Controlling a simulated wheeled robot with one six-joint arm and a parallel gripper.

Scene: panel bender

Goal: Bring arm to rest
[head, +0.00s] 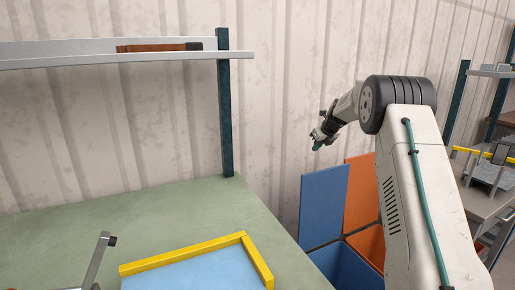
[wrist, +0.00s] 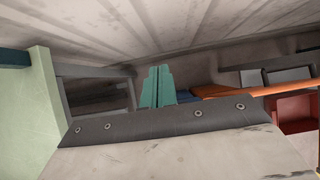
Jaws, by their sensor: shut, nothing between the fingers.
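My arm rises at the right of the head view, bent at a dark ribbed joint. My gripper (head: 319,142) hangs in the air at the arm's end, in front of the pale corrugated wall. It is clear of the table and above the blue and orange bins. In the wrist view its two teal fingers (wrist: 157,87) stand side by side, shut, with nothing between them.
A green table (head: 190,205) holds a blue panel (head: 200,272) edged by a yellow frame (head: 182,254). A shelf (head: 120,60) with a dark post (head: 225,110) stands behind it. Blue (head: 322,205) and orange (head: 360,188) bins stand below. A bench (head: 478,200) is far right.

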